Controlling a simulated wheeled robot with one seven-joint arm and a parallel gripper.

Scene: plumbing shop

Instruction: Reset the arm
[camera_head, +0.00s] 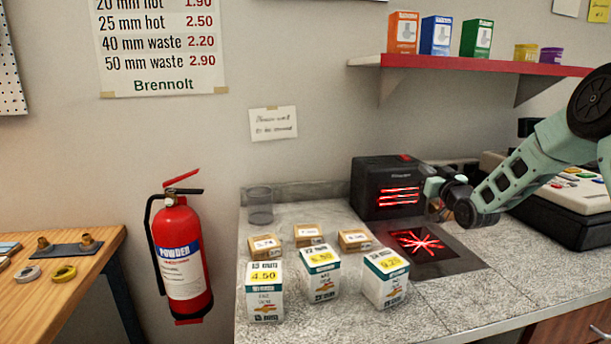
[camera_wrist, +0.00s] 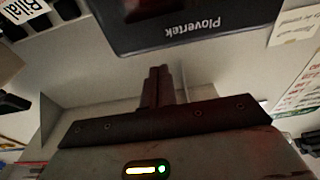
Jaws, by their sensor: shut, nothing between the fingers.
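My gripper (camera_head: 436,208) is at the end of my pale green arm, which reaches in from the right edge of the head view. It hangs over the counter, just right of the black scanner (camera_head: 372,192) and above the scan plate with its red light pattern (camera_head: 422,243). In the wrist view the two fingers (camera_wrist: 159,75) are together with nothing between them. The scanner also shows upside down at the top of the wrist view (camera_wrist: 200,28), apart from the fingers as far as I can tell.
Several white price-marked boxes (camera_head: 312,274) and small brown boxes (camera_head: 309,234) stand left of the plate. A clear cup (camera_head: 260,205) is behind them. A till (camera_head: 575,193) stands at right. A red shelf (camera_head: 470,65) hangs above. A fire extinguisher (camera_head: 182,255) is at left.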

